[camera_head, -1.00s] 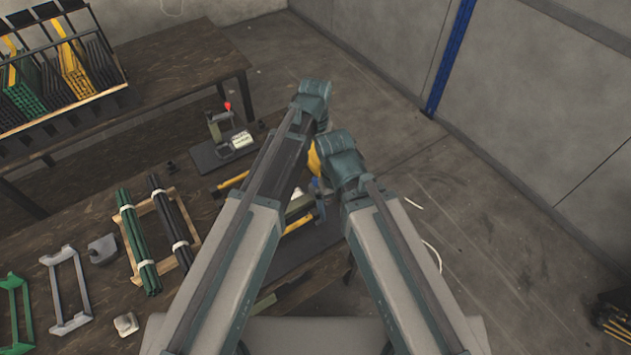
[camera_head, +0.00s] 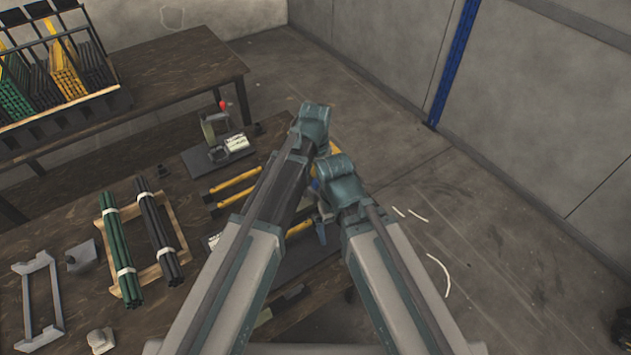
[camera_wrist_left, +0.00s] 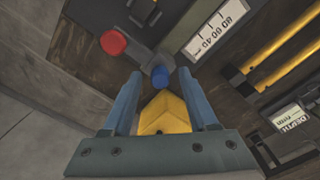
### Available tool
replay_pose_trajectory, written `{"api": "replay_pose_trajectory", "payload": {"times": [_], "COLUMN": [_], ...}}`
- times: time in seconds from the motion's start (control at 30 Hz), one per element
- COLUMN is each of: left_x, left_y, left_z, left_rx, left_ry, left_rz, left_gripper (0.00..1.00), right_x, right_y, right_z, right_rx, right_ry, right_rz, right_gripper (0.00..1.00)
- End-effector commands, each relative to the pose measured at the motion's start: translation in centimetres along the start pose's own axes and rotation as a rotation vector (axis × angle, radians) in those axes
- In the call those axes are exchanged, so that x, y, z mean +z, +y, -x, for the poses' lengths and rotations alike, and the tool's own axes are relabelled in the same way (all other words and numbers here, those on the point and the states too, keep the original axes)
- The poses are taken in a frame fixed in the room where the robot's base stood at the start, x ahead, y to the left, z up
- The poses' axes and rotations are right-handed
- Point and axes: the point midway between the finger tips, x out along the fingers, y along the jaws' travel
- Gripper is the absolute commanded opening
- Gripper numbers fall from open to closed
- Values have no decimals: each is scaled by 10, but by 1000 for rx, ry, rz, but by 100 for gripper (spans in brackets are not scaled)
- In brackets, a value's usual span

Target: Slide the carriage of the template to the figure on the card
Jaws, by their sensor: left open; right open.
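The template shows in the left wrist view as a dark body with a white scale (camera_wrist_left: 212,28) marked 40, 60 and 80. A blue knob (camera_wrist_left: 160,77) stands beside it, and I take it to be on the carriage. My left gripper (camera_wrist_left: 158,84) is open, its two blue fingers either side of the knob; contact cannot be told. A white card (camera_wrist_left: 291,121) reads DEPTH with a figure in mm that is too small to read. In the head view my right gripper (camera_head: 321,222) hangs by the bench edge, partly hidden. My forearms hide the template and left gripper there.
A red knob (camera_wrist_left: 113,42) is close to the left fingers. Yellow rods (camera_head: 235,180) lie on the bench. A press with a red-tipped lever (camera_head: 215,135), green and dark rod bundles in a wooden frame (camera_head: 183,245) and a grey bracket (camera_head: 27,300) stand left. Open floor is right.

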Motion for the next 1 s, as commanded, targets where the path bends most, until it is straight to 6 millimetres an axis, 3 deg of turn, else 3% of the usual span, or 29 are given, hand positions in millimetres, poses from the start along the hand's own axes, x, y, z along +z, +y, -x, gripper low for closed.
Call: {"api": "replay_pose_trajectory", "payload": {"times": [0.1, 0.43, 1.0], "left_x": [0, 0, 0], "left_y": [0, 0, 0], "left_z": [1, 1, 1], "left_rx": [0, 0, 0], "left_ry": [0, 0, 0], "left_rz": [0, 0, 0], "left_gripper": [59, 0, 0], "right_x": [0, 0, 0], "right_y": [0, 0, 0], "right_z": [1, 1, 1], "right_rx": [0, 0, 0], "right_ry": [0, 0, 0], "right_rz": [0, 0, 0], "right_gripper": [100, 100, 100]}}
